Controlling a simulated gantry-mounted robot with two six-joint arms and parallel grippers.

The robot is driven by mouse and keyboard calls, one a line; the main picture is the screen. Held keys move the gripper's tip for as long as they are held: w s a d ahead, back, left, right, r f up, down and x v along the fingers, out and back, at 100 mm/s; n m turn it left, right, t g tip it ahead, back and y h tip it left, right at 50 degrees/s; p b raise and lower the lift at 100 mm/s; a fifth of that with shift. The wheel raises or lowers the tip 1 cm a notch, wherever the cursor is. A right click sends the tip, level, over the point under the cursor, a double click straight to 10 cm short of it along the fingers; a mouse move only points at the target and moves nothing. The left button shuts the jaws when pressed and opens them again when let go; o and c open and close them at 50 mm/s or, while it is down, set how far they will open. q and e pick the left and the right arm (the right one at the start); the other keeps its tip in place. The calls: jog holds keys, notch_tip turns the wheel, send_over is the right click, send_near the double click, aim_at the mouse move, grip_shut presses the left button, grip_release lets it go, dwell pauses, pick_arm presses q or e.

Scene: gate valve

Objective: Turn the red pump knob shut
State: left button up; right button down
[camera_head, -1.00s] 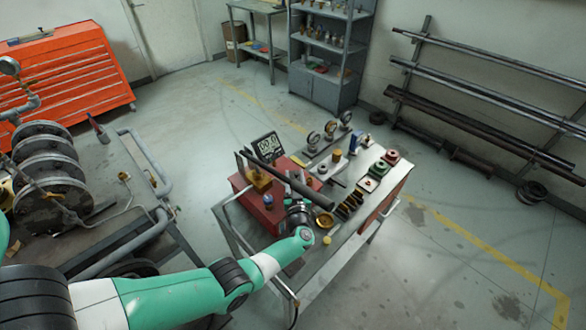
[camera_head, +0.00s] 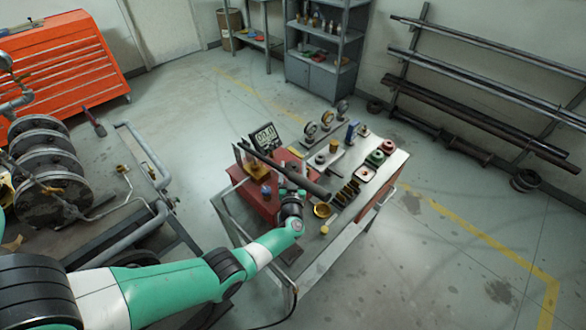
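The red pump (camera_head: 265,207) is a box on the left part of the metal cart, with a long black handle bar (camera_head: 300,182) lying across its top. A small blue round part (camera_head: 266,190) shows on its front. I cannot make out a red knob on the pump; it may be hidden behind the bar or my wrist. My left gripper (camera_head: 287,190) is at the right side of the pump, close under the bar. Its fingers are small and partly hidden, so I cannot tell whether they are open or touch anything. My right gripper is not in view.
The cart (camera_head: 322,262) also holds a digital display (camera_head: 265,137), several gauges, a brass dish (camera_head: 322,210), a dark slotted rack (camera_head: 345,193) and a green-and-red valve part (camera_head: 376,157). A pipe rig with round flanges (camera_head: 47,165) stands at left. The floor at right is clear.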

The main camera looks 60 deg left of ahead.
pick_arm(q)
jog(key=shift+d, duration=0.15)
jog(key=p+v, duration=0.5)
jog(key=v, duration=0.6)
jog(key=shift+s+d, duration=0.15)
jog(key=shift+s, duration=0.05)
